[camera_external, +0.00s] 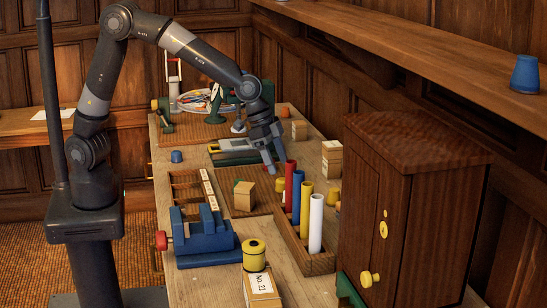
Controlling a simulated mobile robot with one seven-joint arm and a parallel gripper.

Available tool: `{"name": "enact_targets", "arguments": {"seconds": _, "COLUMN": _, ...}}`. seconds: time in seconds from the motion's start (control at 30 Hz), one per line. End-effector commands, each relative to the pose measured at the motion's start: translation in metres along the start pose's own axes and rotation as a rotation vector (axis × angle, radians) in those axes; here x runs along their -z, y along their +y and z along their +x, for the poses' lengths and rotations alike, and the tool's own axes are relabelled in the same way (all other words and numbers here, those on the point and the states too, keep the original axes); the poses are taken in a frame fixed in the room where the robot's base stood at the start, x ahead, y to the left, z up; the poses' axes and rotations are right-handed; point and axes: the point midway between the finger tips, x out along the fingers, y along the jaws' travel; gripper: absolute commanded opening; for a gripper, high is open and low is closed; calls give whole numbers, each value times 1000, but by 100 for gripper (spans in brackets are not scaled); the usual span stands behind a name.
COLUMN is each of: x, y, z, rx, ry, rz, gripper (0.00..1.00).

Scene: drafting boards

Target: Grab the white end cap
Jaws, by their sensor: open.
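I cannot pick out a white end cap with certainty. A small pale piece (238,126) stands at the back of the workbench, left of my gripper, too small to identify. A white tube (316,224) stands upright at the near end of a wooden rack (318,264), beside yellow, blue and red tubes (291,180). My gripper (274,161) is open, pointing down above the bench, just behind and left of the red tube. Nothing shows between its fingers. The bench just behind the gripper is partly hidden by it.
A blue vise (205,240) and a yellow spool on a labelled block (262,287) stand in front. A tall wooden cabinet (415,210) blocks the right. A small wooden block (244,196), a yellow cap (280,185) and a blue cap (177,156) lie mid-bench. Another blue piece (525,74) stands on the shelf.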

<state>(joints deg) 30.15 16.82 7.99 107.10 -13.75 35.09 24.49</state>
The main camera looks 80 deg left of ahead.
Motion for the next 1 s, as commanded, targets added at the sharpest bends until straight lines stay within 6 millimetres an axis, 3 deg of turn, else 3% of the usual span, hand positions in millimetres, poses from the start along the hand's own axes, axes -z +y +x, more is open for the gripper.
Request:
{"name": "enact_targets", "arguments": {"seconds": 0.2, "x": -1, "y": 0, "z": 34, "rx": 0, "ry": -2, "rz": 0, "gripper": 64}}
{"name": "enact_targets", "arguments": {"seconds": 0.47, "x": 0, "y": 1, "z": 53, "rx": 0, "ry": -1, "rz": 0, "gripper": 64}}
{"name": "enact_targets", "arguments": {"seconds": 0.7, "x": 1, "y": 3, "z": 86, "rx": 0, "ry": -3, "rz": -1, "gripper": 64}}
{"name": "enact_targets", "arguments": {"seconds": 1.0, "x": 2, "y": 2, "z": 96, "rx": 0, "ry": 0, "rz": -1, "gripper": 64}}
